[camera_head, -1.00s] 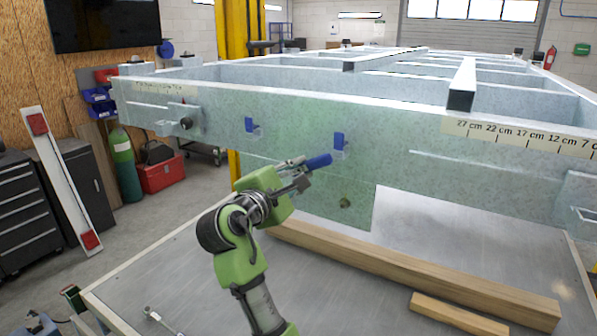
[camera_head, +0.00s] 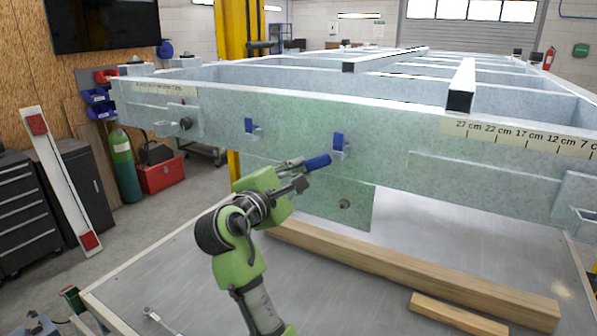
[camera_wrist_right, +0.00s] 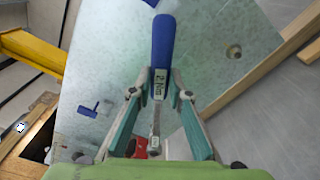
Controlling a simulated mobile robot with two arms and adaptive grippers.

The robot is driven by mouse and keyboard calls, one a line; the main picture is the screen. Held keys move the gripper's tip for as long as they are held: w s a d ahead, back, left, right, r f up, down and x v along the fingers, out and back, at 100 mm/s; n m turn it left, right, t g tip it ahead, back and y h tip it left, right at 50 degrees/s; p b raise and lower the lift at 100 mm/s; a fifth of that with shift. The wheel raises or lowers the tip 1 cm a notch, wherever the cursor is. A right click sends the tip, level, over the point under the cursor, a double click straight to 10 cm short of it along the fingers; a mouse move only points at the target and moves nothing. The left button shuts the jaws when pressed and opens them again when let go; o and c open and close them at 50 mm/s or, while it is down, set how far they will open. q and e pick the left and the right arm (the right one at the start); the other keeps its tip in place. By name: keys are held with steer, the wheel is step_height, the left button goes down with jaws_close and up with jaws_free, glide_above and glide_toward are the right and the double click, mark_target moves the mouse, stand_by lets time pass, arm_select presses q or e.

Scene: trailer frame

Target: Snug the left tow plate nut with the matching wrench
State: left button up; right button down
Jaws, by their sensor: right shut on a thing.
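My right gripper (camera_head: 298,174) is shut on a blue-handled tool (camera_head: 318,162), in front of the trailer frame. In the right wrist view the gripper (camera_wrist_right: 160,92) has its fingers on either side of the labelled part of the tool (camera_wrist_right: 163,42). The blue handle points away from the wrist; the label is too small to read surely. A greenish plate (camera_head: 325,205) hangs below the front beam, with a small round nut or bolt (camera_head: 345,204) low on it. This fitting also shows in the right wrist view (camera_wrist_right: 234,51), apart from the tool. My left gripper is out of view.
A long timber (camera_head: 420,272) and a shorter one (camera_head: 455,315) lie on the grey table (camera_head: 240,295). A metal wrench-like tool (camera_head: 158,320) lies at the table's front left.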

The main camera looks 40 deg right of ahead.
steer(key=shift+w+d+r, duration=0.1)
steer(key=shift+d, duration=0.25)
stand_by(0.5)
steer(key=shift+a, duration=0.35)
steer(key=shift+d, duration=0.4)
steer(key=shift+w+d, duration=0.1)
steer(key=shift+d, duration=0.1)
steer(key=shift+a, duration=0.25)
steer(key=shift+s+a, duration=0.25)
steer(key=shift+a, duration=0.1)
steer(key=shift+w+d, duration=0.15)
steer(key=shift+d, duration=0.2)
steer(key=shift+w+d, duration=0.1)
steer(key=shift+d, duration=0.05)
stand_by(0.3)
